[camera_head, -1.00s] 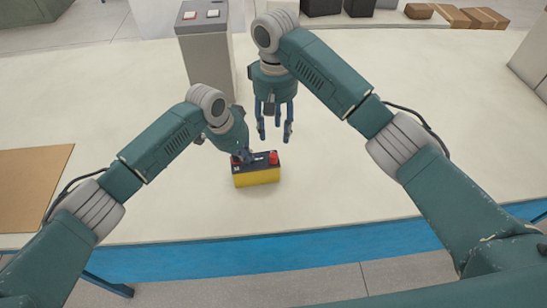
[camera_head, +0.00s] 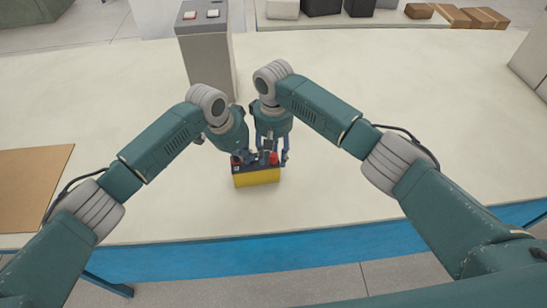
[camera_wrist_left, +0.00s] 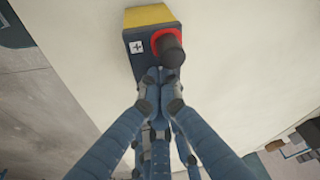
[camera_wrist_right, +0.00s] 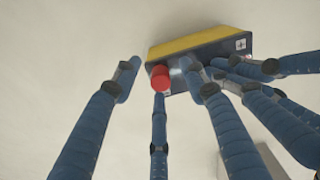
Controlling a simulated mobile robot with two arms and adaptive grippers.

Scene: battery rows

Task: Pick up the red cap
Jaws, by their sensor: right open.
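The red cap (camera_head: 273,158) is on the right end of the battery (camera_head: 257,177), which has a yellow side and dark top. The cap also shows in the right wrist view (camera_wrist_right: 160,77). My right gripper (camera_head: 271,160) is open, its fingers spread around the cap and apart from it. My left gripper (camera_head: 249,158) is at the battery top, left of the cap, fingertips close together. In the left wrist view these fingertips (camera_wrist_left: 161,82) are by a dark post with a red ring (camera_wrist_left: 168,48); what lies between them is hidden.
The battery stands on a pale table (camera_head: 400,180) with a blue front edge (camera_head: 300,252). A grey pedestal with two buttons (camera_head: 205,50) stands behind. A brown board (camera_head: 30,185) lies at the left.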

